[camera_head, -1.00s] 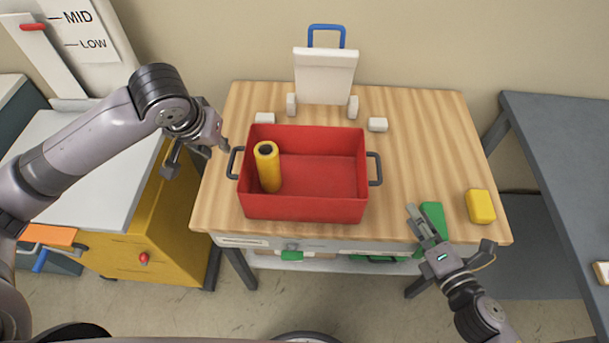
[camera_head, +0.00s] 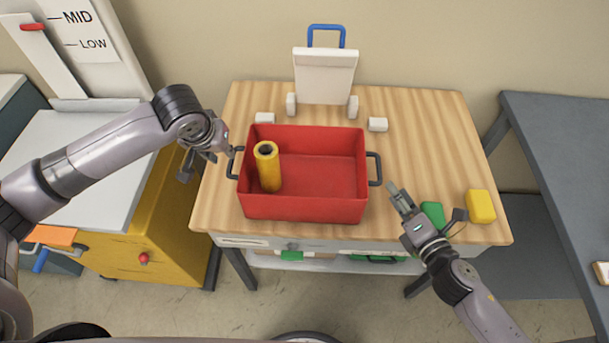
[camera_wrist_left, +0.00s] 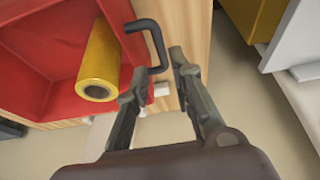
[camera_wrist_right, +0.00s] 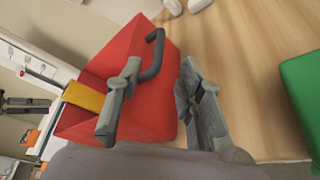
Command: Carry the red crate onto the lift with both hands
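The red crate (camera_head: 330,208) stands upright on the wooden table, with a dark handle at each end. A yellow roll (camera_head: 268,170) stands inside its left part. My left gripper (camera_head: 206,162) is open just left of the crate's left handle (camera_head: 236,162); in the left wrist view the handle (camera_wrist_left: 158,45) lies just ahead of the open fingers (camera_wrist_left: 155,75). My right gripper (camera_head: 396,190) is right of the right handle (camera_head: 375,168) and nearer the front. In the right wrist view its fingers (camera_wrist_right: 155,85) are open, with the handle (camera_wrist_right: 156,55) ahead. Neither gripper appears to hold anything.
A white device with a blue handle (camera_head: 326,70) stands behind the crate. Green (camera_head: 433,214) and yellow (camera_head: 481,206) blocks lie at the table's right front. At left is a yellow cabinet with a grey top (camera_head: 75,155) beside a panel marked MID and LOW (camera_head: 90,40). A grey table (camera_head: 560,150) stands right.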

